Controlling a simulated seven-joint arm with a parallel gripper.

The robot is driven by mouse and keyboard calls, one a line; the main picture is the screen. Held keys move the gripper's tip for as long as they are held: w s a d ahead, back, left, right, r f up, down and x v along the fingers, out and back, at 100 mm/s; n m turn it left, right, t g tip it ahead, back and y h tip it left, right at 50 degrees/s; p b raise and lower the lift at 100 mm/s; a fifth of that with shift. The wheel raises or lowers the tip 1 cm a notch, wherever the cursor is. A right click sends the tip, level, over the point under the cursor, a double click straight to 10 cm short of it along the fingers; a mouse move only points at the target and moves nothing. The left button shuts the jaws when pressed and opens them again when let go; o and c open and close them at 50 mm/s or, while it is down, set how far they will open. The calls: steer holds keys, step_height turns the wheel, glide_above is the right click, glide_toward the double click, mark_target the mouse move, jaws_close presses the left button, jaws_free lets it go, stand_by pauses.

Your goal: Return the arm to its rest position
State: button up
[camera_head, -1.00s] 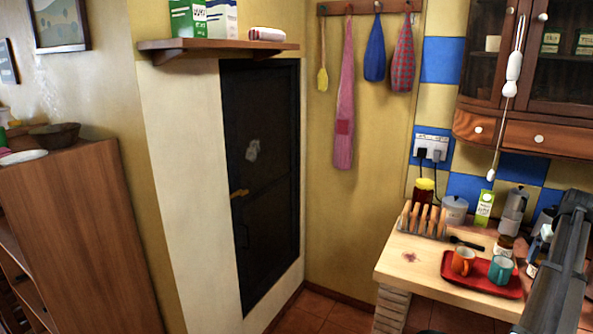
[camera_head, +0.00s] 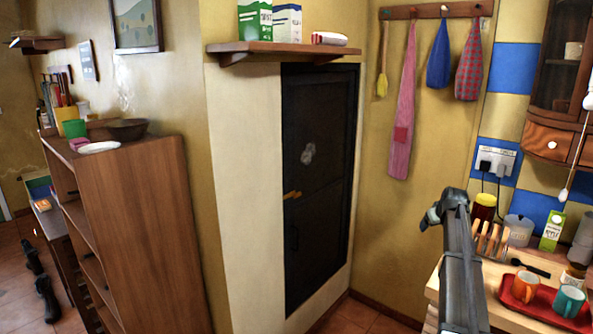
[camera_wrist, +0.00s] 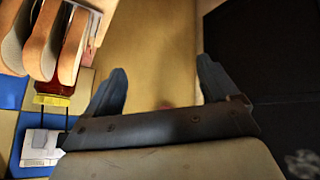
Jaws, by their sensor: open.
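My arm rises at the right of the head view, in front of the counter, and its upper end is near the toast rack. My gripper (camera_wrist: 160,85) shows in the wrist view with its two grey fingers wide apart. Nothing is between the fingers; the yellow wall lies beyond them. In the head view the fingers cannot be made out clearly.
The wooden counter (camera_head: 436,290) holds a toast rack (camera_head: 490,240), a red tray (camera_head: 510,296) with orange (camera_head: 526,285) and teal (camera_head: 568,300) mugs, and a carton (camera_head: 552,231). A dark door (camera_head: 315,190) stands left; a wooden shelf unit (camera_head: 150,220) is farther left.

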steer(key=s+a+f+g+y, duration=0.1)
steer(key=s+a+f+g, duration=0.1)
steer(key=s+a+f, duration=0.9)
steer(key=s+a+f+g+y, duration=0.15)
steer(key=s+a+f, duration=0.5)
steer(key=f, duration=0.95)
steer(key=s+a+f+g, duration=0.3)
steer(key=s+a+f, duration=0.3)
steer(key=a+f, duration=0.6)
steer(key=s+a+f+g, duration=0.2)
steer(key=s+a+f, duration=0.3)
steer(key=s, duration=0.4)
steer(key=s+a+f+g, duration=0.2)
steer(key=s+f, duration=0.4)
steer(key=s, duration=0.2)
steer(key=s+a+f+g, duration=0.1)
steer(key=s+a+f, duration=0.1)
steer(key=s, duration=0.9)
steer(key=s+a+f+g, duration=0.2)
steer(key=s+a+f, duration=0.1)
steer(key=s, duration=0.8)
steer(key=shift+s, duration=0.4)
steer(key=shift+g, duration=0.25)
